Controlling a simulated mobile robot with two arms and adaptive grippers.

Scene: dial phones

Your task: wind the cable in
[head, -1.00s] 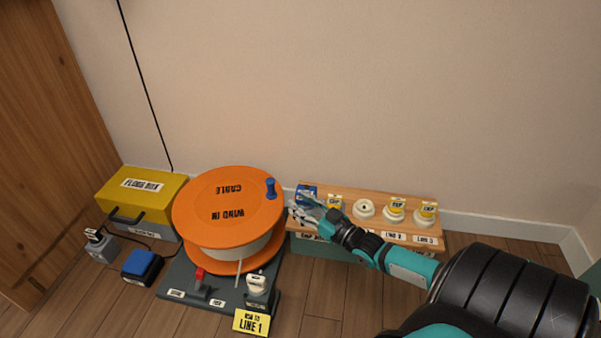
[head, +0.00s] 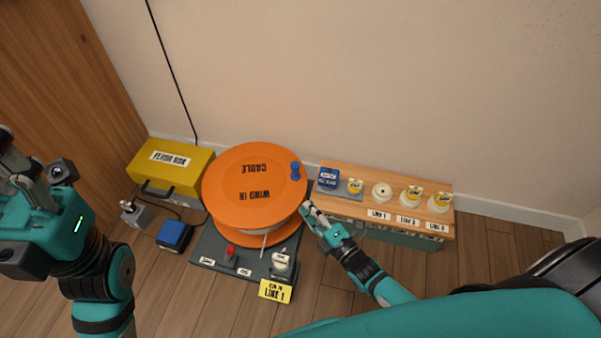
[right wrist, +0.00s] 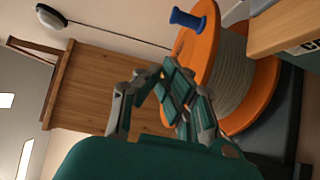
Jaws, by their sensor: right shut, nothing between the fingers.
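The orange cable reel (head: 240,205) stands on a grey base (head: 205,250), with "CABLE" and "WIND IN" on its top disc. A blue crank knob (head: 295,171) stands up at the disc's right rim. Pale cable is wound on the drum (right wrist: 235,85) in the right wrist view, where the blue knob (right wrist: 187,19) also shows. A pale end hangs at the reel's front. My right gripper (head: 306,208) is shut and empty, just right of the disc's edge and below the knob, apart from the knob. My left gripper (head: 28,165) is raised at the left edge; its finger opening is unclear.
A yellow floor box (head: 170,168) stands left of the reel, with a blue pedal-like block (head: 174,235) in front. A wooden shelf (head: 400,190) with labelled white caps is at right. A yellow "LINE 1" tag (head: 275,291) hangs at the base's front.

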